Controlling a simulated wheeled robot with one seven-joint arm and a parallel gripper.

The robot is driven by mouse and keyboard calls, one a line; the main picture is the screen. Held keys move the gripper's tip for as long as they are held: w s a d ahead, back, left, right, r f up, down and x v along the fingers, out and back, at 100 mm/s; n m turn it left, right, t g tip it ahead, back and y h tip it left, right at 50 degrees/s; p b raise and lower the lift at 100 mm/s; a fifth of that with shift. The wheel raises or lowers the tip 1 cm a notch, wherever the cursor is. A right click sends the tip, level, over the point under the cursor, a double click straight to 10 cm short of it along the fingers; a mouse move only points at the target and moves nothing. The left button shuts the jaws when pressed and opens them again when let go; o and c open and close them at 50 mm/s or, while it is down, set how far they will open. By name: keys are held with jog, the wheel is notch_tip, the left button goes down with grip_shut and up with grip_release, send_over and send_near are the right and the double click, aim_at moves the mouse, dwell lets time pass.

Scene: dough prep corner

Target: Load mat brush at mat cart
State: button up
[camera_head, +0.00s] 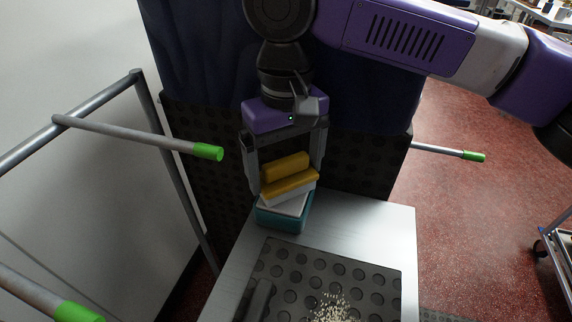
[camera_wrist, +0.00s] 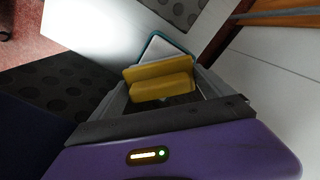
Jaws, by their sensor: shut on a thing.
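A mat brush (camera_head: 288,184) with a yellow handle and back and a pale underside is between the fingers of my gripper (camera_head: 287,172), which is shut on it. The brush also shows in the wrist view (camera_wrist: 160,82), yellow side toward the camera. It is tilted and directly above a teal tray (camera_head: 283,221) with a white inside, at the back left of the metal top (camera_head: 385,222). I cannot tell whether brush and tray touch. A dark mat (camera_head: 280,262) with round studs lies in front, with pale crumbs (camera_head: 333,308) on it.
A metal frame (camera_head: 140,90) with green-tipped bars (camera_head: 208,152) stands at the left. Another green-tipped bar (camera_head: 473,156) sticks out at the right. A dark blue panel and a studded black sheet (camera_head: 370,170) hang behind. Bare metal top is free right of the tray.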

aim_at(286, 160)
jog(key=shift+f, duration=0.15)
notch_tip(286, 160, up, 7)
jog(key=p, duration=0.8)
jog(key=shift+r, duration=0.2)
jog(key=shift+f, duration=0.1)
dwell(0.8)
